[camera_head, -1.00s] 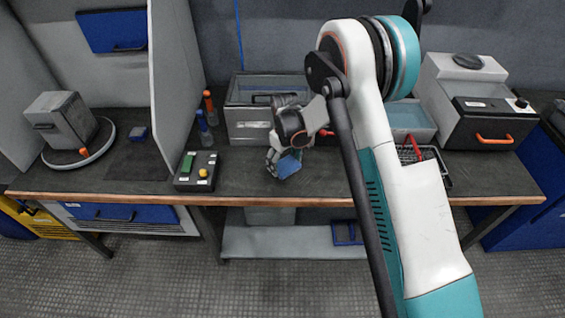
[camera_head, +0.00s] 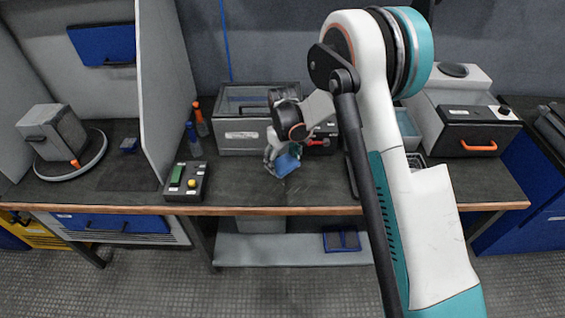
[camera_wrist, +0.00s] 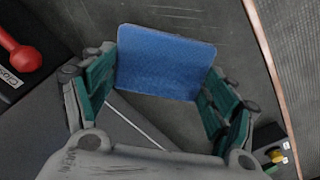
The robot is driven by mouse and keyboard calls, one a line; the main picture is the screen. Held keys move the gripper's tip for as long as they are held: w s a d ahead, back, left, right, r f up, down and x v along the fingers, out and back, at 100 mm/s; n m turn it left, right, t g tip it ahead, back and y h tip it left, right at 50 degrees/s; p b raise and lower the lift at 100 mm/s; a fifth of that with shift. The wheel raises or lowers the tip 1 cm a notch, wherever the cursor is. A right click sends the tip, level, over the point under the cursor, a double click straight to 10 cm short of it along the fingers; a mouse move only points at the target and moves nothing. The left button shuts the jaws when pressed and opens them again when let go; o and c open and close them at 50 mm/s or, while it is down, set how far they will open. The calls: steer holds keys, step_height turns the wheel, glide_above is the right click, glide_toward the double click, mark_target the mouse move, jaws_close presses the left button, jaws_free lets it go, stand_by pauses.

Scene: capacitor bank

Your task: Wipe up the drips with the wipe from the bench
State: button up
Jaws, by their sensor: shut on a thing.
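My gripper (camera_head: 278,157) is shut on a blue wipe (camera_head: 287,165) over the middle of the dark bench (camera_head: 240,190). In the wrist view the wipe (camera_wrist: 165,62) is a flat square held between the two green-padded fingers of my gripper (camera_wrist: 160,95). I cannot tell whether the wipe touches the bench top. I cannot make out any drips; a few faint pale streaks (camera_wrist: 178,14) show on the dark surface beyond the wipe.
A grey lidded case (camera_head: 240,138) stands behind my gripper. A control box with a yellow button (camera_head: 186,183) and two bottles (camera_head: 200,118) stand to the left, beside an upright panel (camera_head: 165,80). A black-fronted box with an orange handle (camera_head: 480,140) stands at the right.

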steer(key=shift+r+p, duration=0.3)
steer(key=shift+r, duration=0.7)
